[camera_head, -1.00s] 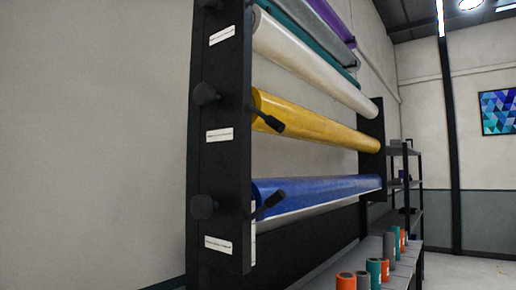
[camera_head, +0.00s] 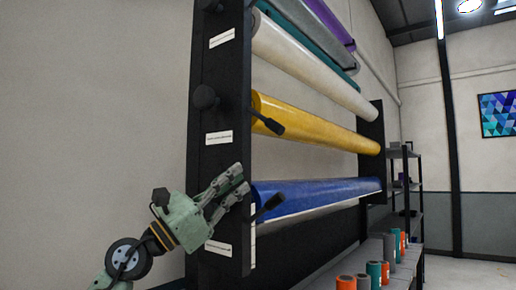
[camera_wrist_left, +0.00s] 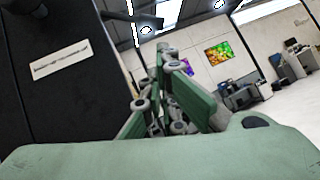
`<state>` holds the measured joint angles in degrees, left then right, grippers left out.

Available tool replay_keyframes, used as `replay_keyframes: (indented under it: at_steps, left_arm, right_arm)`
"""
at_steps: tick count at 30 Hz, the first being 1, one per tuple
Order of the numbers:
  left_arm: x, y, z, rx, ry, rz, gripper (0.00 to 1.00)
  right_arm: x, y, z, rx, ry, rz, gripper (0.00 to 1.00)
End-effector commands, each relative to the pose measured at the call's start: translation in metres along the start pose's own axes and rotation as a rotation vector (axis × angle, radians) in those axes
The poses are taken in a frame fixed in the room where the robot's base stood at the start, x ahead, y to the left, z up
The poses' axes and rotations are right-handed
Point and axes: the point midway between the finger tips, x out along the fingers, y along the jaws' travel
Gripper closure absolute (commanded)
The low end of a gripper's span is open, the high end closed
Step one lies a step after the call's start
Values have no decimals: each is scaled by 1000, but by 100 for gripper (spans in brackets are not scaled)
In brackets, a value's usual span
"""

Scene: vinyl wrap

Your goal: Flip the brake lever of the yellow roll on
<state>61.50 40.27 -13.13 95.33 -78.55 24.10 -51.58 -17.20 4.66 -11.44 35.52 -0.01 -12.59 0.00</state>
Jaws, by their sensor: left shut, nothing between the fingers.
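The yellow roll (camera_head: 315,126) lies across the black rack, second-lowest of the rolls in the head view. Its black brake lever (camera_head: 268,124) sticks out at its near end, slanting down to the right. A round black knob (camera_head: 206,97) sits on the outer side of the rack post at that height. My left gripper (camera_head: 240,178) is shut and empty. In the head view it shows in front of the post, below the yellow roll's lever and left of the blue roll's lever. Its closed fingers (camera_wrist_left: 168,85) also show in the left wrist view. My right gripper is not in view.
The blue roll (camera_head: 320,190) with its own black lever (camera_head: 269,206) lies below the yellow one, close to my gripper in the picture. A white roll (camera_head: 305,68) lies above. The black rack post (camera_head: 222,65) carries white labels. Small coloured rolls (camera_head: 374,272) stand at lower right.

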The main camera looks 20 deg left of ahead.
Motion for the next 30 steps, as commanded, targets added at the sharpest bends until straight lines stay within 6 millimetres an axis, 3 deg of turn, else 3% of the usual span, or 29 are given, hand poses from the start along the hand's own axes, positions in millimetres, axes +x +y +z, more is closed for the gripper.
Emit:
replay_keyframes:
  at_steps: [1,7,22,30]
  left_arm:
    - [3,8,10,80,26,-12,100]
    - [4,28,25,267,111,-38,100]
    - [7,32,28,300,129,-43,100]
    - [48,32,26,295,126,-44,100]
  right_arm:
    - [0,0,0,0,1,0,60]
    - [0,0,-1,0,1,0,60]
    - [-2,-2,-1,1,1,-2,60]
    - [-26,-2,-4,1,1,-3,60]
